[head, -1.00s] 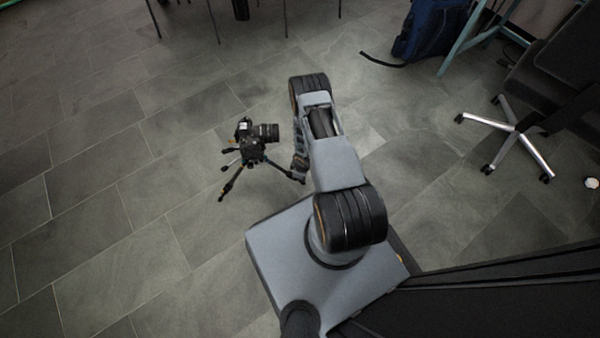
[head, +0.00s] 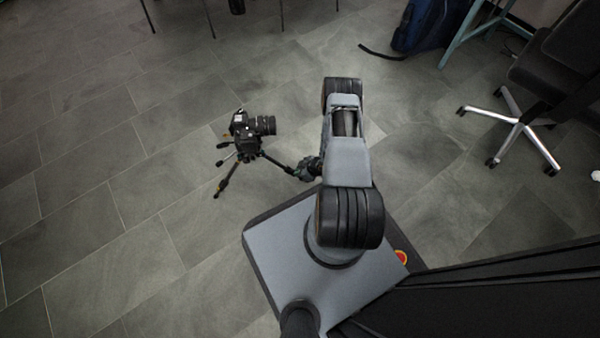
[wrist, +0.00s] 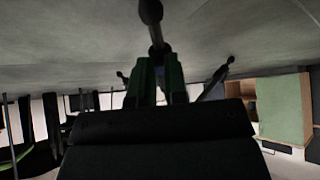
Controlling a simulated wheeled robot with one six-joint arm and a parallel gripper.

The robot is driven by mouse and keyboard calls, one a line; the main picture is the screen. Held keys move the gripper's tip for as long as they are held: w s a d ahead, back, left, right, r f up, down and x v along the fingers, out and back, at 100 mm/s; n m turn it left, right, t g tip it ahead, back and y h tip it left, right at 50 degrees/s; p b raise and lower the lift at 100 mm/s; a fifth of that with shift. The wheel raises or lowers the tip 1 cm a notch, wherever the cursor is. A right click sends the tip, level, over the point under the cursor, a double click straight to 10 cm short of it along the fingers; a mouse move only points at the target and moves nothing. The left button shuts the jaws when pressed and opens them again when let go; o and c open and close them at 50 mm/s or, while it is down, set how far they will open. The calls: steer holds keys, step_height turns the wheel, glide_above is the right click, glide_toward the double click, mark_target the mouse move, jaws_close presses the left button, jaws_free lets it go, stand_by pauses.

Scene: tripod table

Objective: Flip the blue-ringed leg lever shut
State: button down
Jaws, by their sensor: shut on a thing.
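The black tripod (head: 227,180) stands on the floor left of my arm, with a black camera (head: 248,132) on top. One leg (head: 275,161) reaches right to my gripper (head: 308,168), which is low beside my base. In the wrist view, my gripper's (wrist: 156,68) green-and-black fingers are shut on a thin dark tripod leg (wrist: 155,35) with a rounded black end. Two other dark legs show behind, one at the right (wrist: 217,80). I cannot make out the blue ring or the lever; the fingers and the dark picture hide them.
The tiled floor (head: 90,215) around the tripod is clear. A swivel chair (head: 525,125) stands at the right, with a blue backpack (head: 428,25) beyond. Thin furniture legs (head: 210,18) stand at the back.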

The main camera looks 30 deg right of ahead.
stand_by(0.4)
steer(key=c, duration=1.1)
jaws_free()
steer(key=shift+c, duration=0.2)
